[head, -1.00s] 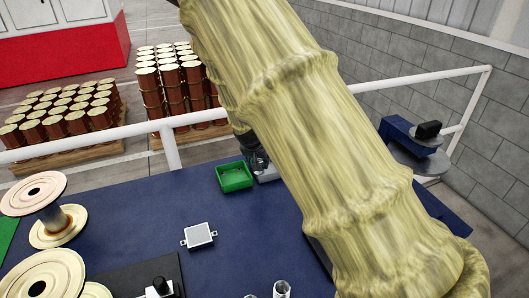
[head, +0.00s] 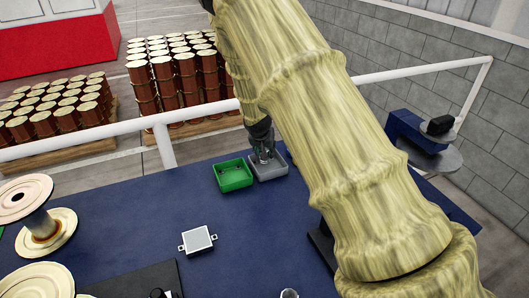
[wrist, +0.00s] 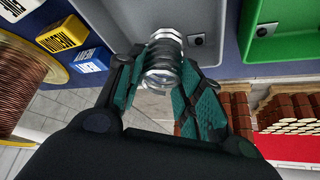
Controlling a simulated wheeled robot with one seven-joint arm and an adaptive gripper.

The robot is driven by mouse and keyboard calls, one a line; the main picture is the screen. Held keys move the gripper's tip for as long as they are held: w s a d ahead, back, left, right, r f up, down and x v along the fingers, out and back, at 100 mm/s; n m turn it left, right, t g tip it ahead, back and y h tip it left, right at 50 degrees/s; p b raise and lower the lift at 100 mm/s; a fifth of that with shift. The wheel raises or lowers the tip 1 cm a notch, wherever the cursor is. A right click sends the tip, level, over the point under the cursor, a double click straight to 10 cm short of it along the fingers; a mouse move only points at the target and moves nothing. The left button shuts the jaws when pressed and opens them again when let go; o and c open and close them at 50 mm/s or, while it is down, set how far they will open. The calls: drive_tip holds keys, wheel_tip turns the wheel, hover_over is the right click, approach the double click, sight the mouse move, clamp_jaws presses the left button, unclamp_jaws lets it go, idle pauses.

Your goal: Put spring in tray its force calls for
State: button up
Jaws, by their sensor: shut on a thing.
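A metal coil spring (wrist: 163,60) is gripped between the teal pads of my gripper (wrist: 162,66) in the wrist view. The grey tray (wrist: 204,24) lies behind the spring there. In the head view my gripper (head: 263,158) points down at the grey tray (head: 281,174). Whether the spring touches the tray floor I cannot tell. The green tray (head: 237,185) stands just left of the grey one; it also shows in the wrist view (wrist: 280,45) at the upper right. My arm hides part of the table to the right.
A small grey plate device (head: 198,239) sits mid-table. Large spools (head: 42,232) stand at the left. A blue machine with a round grey plate (head: 432,156) is at the right. A white rail (head: 110,133) runs behind the table. Yellow (wrist: 62,38) and blue (wrist: 90,59) labelled blocks show in the wrist view.

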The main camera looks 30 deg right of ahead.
drive_tip(key=shift+w+f, duration=0.15)
drive_tip(key=shift+f, duration=0.2)
drive_tip(key=shift+r, duration=0.15)
drive_tip(key=shift+c, duration=0.5)
drive_tip(key=shift+f, duration=0.2)
drive_tip(key=o, duration=1.2)
drive_tip(key=shift+r, duration=0.1)
drive_tip(key=shift+r, duration=0.15)
drive_tip(key=shift+b+v, duration=1.5)
drive_tip(key=shift+v, duration=4.5)
